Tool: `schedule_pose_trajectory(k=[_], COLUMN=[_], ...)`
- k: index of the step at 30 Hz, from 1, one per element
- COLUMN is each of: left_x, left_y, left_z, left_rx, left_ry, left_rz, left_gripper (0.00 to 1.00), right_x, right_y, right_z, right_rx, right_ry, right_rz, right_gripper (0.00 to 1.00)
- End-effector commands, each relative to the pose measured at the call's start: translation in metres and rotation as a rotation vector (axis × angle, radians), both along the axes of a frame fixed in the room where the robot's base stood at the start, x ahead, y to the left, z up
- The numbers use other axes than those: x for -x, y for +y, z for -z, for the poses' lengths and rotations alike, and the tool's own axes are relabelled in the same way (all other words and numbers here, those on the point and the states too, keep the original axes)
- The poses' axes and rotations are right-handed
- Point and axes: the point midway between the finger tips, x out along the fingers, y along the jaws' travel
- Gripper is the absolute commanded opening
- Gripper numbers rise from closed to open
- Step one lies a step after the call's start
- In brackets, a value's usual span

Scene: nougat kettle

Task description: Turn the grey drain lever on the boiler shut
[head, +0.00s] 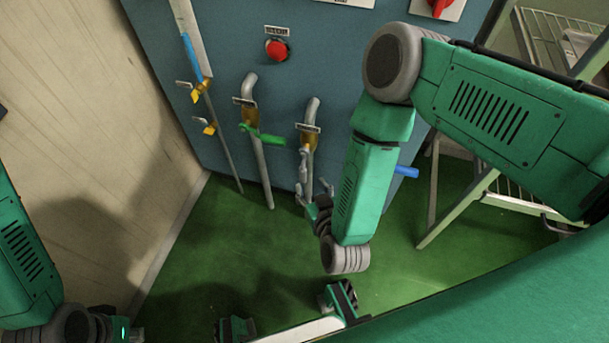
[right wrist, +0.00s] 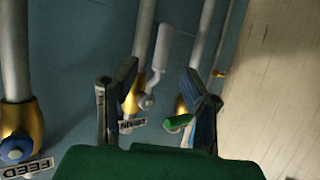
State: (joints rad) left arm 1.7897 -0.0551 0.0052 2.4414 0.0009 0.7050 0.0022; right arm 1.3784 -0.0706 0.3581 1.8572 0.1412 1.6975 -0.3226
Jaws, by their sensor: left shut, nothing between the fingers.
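In the right wrist view the pale grey lever (right wrist: 160,52) shows between the fingers, with a gap on both sides. My right gripper (head: 313,192) is open around the lever's lower end; in the right wrist view its fingers (right wrist: 160,95) frame the lever and its pivot. My left gripper (head: 112,325) is at the lower left edge, far from the boiler, shut and empty, its fingertips hardly visible.
A green lever (head: 266,136) sits on the neighbouring pipe, near one right finger. A blue lever (head: 406,171) is right of my forearm. The boiler panel (head: 330,70) carries a red button (head: 277,50). A wire rack (head: 545,40) stands right. The green floor is mostly clear.

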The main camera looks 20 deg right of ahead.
Motion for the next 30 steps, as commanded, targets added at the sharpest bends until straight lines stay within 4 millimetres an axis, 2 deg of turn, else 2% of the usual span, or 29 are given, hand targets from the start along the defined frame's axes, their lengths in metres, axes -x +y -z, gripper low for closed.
schedule_pose_trajectory(k=[3, 9, 15, 23, 26, 27, 30], left_x=[0.000, 0.000, 0.000, 0.000, 0.000, 0.000, 0.000], left_y=[0.000, 0.001, 0.000, 0.000, 0.000, 0.000, 0.000], left_z=[0.014, 0.025, 0.029, 0.028, 0.028, 0.028, 0.028], left_rx=[0.000, -0.001, 0.000, 0.000, 0.000, 0.000, 0.000], left_ry=[0.000, 0.000, 0.000, 0.000, 0.000, -0.001, 0.000], left_rz=[-0.001, -0.001, -0.001, -0.001, -0.001, -0.001, -0.001], left_gripper=[0.00, 0.00, 0.00, 0.00, 0.00, 0.00, 0.00], right_x=[-0.024, -0.052, -0.064, -0.064, -0.064, -0.064, -0.064], right_y=[0.000, -0.001, -0.001, 0.000, 0.000, 0.000, 0.000], right_z=[0.012, 0.023, 0.027, 0.026, 0.026, 0.026, 0.026], right_rx=[-0.001, -0.003, -0.004, -0.003, -0.003, -0.003, -0.003], right_ry=[-0.004, -0.002, 0.000, 0.000, 0.001, 0.001, 0.001], right_rz=[0.002, 0.000, 0.000, -0.001, -0.001, -0.001, -0.002], right_gripper=[0.38, 0.38, 0.38, 0.38, 0.07, 0.00, 0.00])
